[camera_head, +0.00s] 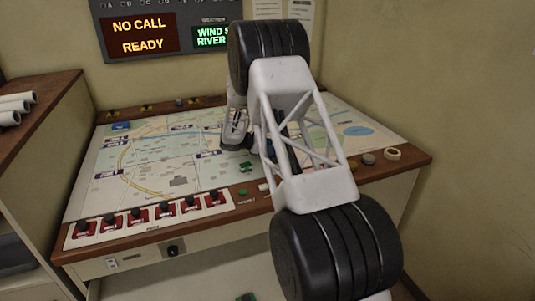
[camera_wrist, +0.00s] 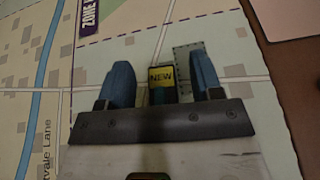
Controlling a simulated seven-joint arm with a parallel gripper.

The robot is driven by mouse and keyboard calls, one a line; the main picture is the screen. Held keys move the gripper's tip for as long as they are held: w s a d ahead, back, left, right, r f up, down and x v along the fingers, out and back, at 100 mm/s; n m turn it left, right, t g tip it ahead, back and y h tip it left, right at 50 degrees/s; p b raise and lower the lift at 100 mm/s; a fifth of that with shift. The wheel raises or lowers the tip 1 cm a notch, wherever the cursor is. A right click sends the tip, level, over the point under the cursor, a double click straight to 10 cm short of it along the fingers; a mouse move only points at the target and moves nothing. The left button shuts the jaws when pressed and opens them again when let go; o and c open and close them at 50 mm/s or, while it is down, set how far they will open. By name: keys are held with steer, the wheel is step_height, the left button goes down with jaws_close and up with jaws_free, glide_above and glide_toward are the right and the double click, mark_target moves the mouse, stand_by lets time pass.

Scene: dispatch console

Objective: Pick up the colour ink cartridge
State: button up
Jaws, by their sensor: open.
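A small dark block with a yellow label reading "NEW" (camera_wrist: 161,78) lies on the map and looks like the ink cartridge; its colours are hard to tell in the dim light. My gripper (camera_wrist: 163,82) is open, with one blue finger on each side of the block and a narrow gap on both sides. In the head view my gripper (camera_head: 250,147) is low over the middle of the map table, and I cannot make out the labelled block there, as my arm covers that area.
The sloping console carries a map (camera_head: 150,160). A row of red-based switches (camera_head: 150,215) runs along its front left. A small green item (camera_head: 246,167) lies near the gripper. A tape roll (camera_head: 392,154) sits at the right edge. Left, paper rolls (camera_head: 15,106) lie on a cabinet.

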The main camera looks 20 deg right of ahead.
stand_by(0.3)
steer(key=c, duration=1)
steer(key=shift+r, duration=0.15)
steer(key=shift+r, duration=0.85)
steer(key=shift+s+r, duration=0.25)
steer(key=shift+r, duration=0.6)
steer(key=s+a, duration=0.1)
steer(key=s, duration=0.6)
steer(key=s+a+r, duration=0.1)
steer(key=s+a, duration=0.1)
steer(key=s, duration=0.6)
steer(key=shift+a+r, duration=0.15)
steer(key=shift+a, duration=0.15)
